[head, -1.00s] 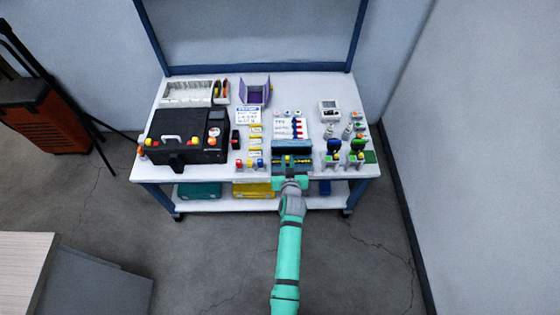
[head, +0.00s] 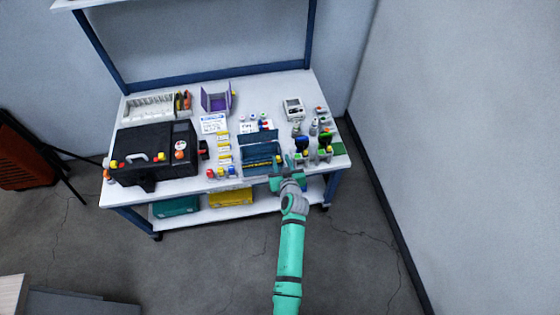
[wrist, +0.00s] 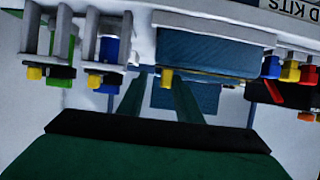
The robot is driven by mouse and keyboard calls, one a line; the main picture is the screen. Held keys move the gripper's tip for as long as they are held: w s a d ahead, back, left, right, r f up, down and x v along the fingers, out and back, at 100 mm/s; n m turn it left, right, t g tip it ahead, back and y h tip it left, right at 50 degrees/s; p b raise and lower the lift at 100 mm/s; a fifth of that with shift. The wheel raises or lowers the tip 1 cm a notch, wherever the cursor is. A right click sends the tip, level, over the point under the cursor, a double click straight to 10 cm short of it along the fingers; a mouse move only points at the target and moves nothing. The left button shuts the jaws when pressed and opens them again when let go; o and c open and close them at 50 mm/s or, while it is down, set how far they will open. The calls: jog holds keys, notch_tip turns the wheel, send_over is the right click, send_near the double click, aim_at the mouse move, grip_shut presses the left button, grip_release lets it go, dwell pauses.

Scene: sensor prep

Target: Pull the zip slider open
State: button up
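A blue pouch (head: 261,155) lies at the front edge of the white table, with a yellow strip along its front; the pouch also shows in the wrist view (wrist: 210,52). A small yellow tab (wrist: 166,78), seemingly the zip slider, hangs at the pouch's lower edge in the wrist view. My gripper (head: 287,162) is at the front right corner of the pouch. In the wrist view its two green fingers (wrist: 157,80) are apart, with the tab between their tips, closer to the right one. I cannot tell whether they touch it. The slider is too small to make out in the head view.
A black case (head: 150,150) stands on the left of the table (head: 200,187). Small connectors in stands (head: 324,152) are close to the right of my gripper. Coloured caps (head: 222,171) sit left of the pouch. The floor in front is clear.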

jog(key=shift+a, duration=0.25)
jog(key=shift+s+r, duration=0.1)
jog(key=shift+s+r, duration=0.1)
jog(key=shift+s, duration=0.15)
jog(key=v, duration=1)
jog(key=shift+d, duration=0.1)
